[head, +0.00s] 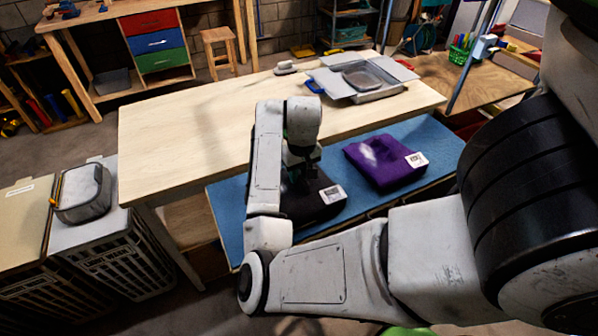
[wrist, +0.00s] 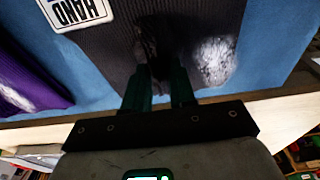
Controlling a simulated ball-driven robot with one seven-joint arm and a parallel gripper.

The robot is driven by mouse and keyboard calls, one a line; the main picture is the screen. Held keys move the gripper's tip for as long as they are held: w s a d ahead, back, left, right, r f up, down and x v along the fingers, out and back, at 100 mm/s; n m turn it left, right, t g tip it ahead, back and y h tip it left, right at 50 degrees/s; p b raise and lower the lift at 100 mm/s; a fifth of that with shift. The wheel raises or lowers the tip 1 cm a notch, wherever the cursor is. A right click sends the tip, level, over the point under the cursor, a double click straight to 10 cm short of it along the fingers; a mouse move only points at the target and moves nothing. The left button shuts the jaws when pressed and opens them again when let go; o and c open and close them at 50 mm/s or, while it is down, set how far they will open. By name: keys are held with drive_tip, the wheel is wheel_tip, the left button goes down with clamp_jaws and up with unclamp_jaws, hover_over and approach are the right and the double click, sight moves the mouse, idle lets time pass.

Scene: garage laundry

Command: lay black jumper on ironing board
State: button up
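The black jumper (head: 312,203), folded with a white label, lies on a long blue-topped surface (head: 228,205) beside the wooden worktop. I cannot tell from its shape whether this blue surface is the ironing board. My gripper (head: 302,172) points down at the black jumper, and my arm hides part of it. In the wrist view, the two dark green fingers of my gripper (wrist: 160,85) reach onto the ribbed black jumper (wrist: 105,50). A dark crease or shadow lies between the fingertips. Whether cloth is pinched there is unclear.
A folded purple jumper (head: 385,163) with a white label lies to the right on the blue surface. The wooden worktop (head: 190,135) holds a grey tray (head: 365,80) at its far end. Laundry baskets (head: 115,262) stand at the left. The worktop's near left is clear.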

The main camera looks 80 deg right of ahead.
sight(301, 179)
drive_tip(key=o, duration=0.4)
drive_tip(key=shift+c, duration=0.2)
